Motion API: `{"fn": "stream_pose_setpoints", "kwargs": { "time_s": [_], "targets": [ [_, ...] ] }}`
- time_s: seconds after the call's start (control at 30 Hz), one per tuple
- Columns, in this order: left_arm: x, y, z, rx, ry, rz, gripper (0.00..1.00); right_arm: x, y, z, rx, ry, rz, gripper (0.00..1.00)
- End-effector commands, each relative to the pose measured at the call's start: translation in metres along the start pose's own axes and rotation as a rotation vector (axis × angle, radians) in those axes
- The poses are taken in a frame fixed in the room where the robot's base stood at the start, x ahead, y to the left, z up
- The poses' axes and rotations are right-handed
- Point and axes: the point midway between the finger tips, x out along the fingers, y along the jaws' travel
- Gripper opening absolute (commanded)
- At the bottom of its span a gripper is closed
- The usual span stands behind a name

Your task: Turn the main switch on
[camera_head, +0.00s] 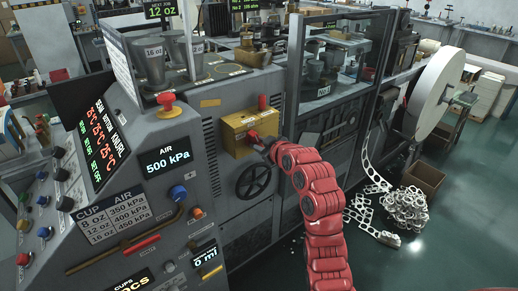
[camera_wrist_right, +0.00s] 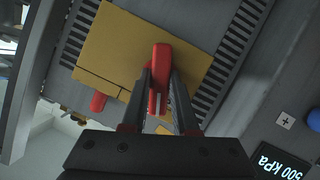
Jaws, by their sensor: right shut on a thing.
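The main switch appears to be the red handle on the yellow box (camera_head: 236,126) on the grey machine's front. In the right wrist view the red handle (camera_wrist_right: 161,62) lies between the two fingers of my right gripper (camera_wrist_right: 161,100), which are shut on it. The yellow box (camera_wrist_right: 115,35) fills the area behind the handle. In the head view my right gripper (camera_head: 262,145) reaches the box's lower right side, and my red arm comes up from the bottom. My left gripper is not in view.
A black handwheel (camera_head: 253,180) sits just below the yellow box. To the left is a console with a red emergency button (camera_head: 166,101) and an air display (camera_head: 168,161) reading 500 kPa. A white paper roll (camera_head: 437,88), scrap rings (camera_head: 407,207) and a cardboard box (camera_head: 424,178) stand at right.

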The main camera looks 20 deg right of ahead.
Motion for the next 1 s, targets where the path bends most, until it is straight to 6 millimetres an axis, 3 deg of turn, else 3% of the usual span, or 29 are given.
{"fn": "stream_pose_setpoints", "kwargs": {
  "time_s": [0.5, 1.0],
  "targets": [
    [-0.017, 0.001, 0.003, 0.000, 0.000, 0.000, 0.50, 0.001, 0.002, 0.003, 0.309, -0.004, -0.129, 0.00],
    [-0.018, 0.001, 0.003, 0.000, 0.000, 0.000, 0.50, 0.001, 0.001, 0.003, 0.366, -0.006, -0.153, 0.00]
  ]
}}
